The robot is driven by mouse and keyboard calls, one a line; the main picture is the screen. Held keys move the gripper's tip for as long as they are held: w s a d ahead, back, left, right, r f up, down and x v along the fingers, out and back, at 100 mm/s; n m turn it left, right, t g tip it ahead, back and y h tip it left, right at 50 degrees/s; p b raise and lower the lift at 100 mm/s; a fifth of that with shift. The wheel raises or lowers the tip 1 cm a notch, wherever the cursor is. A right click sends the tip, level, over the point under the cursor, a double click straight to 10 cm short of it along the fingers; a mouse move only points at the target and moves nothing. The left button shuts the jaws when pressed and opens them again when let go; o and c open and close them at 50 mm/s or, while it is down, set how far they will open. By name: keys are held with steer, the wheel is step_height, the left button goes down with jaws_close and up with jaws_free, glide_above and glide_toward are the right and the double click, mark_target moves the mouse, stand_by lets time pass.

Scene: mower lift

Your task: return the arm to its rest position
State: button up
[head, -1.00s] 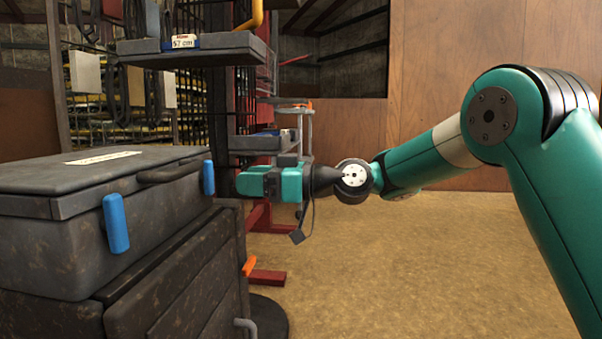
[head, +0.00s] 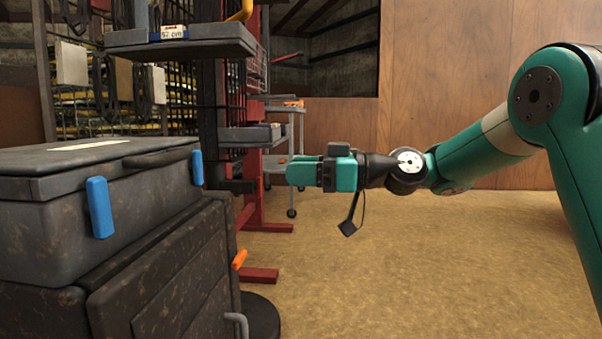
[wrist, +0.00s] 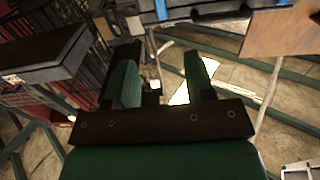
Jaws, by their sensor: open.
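My gripper (head: 299,172) is at the end of my teal arm, held out to the left at mid-height in the head view. It points toward the red lift frame and the grey box, apart from both. In the wrist view my gripper (wrist: 160,85) shows two teal fingers spread apart with nothing between them. A dark camera block and a hanging cable sit behind the fingers in the head view.
A grey lidded box (head: 120,200) with blue latches (head: 99,207) rests on a dark cabinet (head: 175,275) at left. A grey tray (head: 185,45) hangs on the red lift. A trolley (head: 290,140) stands behind. The floor at right is clear.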

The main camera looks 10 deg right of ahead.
steer(key=s+a+r+m+g+h+p, duration=0.1)
steer(key=s+a+r+g+h+p, duration=0.15)
steer(key=s+p, duration=0.3)
steer(key=s+a+r+m+g+h+p, duration=0.1)
steer(key=s+a+r+m+h+p, duration=0.15)
steer(key=s+p, duration=0.35)
steer(key=s+d+m+g+h+p, duration=0.1)
steer(key=s+d+m+h+p, duration=0.25)
steer(key=s, duration=0.65)
steer(key=s+d+g+h+p, duration=0.25)
steer(key=s+h+p, duration=0.3)
steer(key=s, duration=0.35)
step_height(320, 180, up, 36)
steer(key=y+p, duration=0.1)
steer(key=p, duration=3.6)
steer(key=shift+w+t, duration=0.25)
steer(key=shift+t, duration=0.15)
